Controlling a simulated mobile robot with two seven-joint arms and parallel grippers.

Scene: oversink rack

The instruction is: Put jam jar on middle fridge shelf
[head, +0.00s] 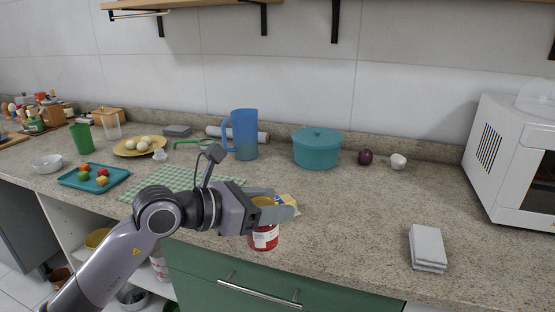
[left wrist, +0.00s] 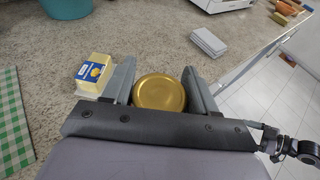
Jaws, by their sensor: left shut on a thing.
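The jam jar (head: 263,238) has a red and white label and a gold lid, which shows in the left wrist view (left wrist: 158,93). My left gripper (head: 272,205) is shut on the jar, with one finger on each side near the lid; it also shows in the left wrist view (left wrist: 160,85). The jar looks upright and overlaps the front edge of the counter in the head view. I cannot tell whether its base touches the counter. My right gripper is not in view. No fridge or fridge shelf shows in either view.
A yellow butter pack (left wrist: 93,75) lies right beside the gripper. The counter (head: 340,225) is clear to the right up to a grey stack (head: 427,246) and a white microwave (head: 515,150). A blue pitcher (head: 244,135) and teal pot (head: 317,150) stand behind. A green drawer (head: 225,265) is below.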

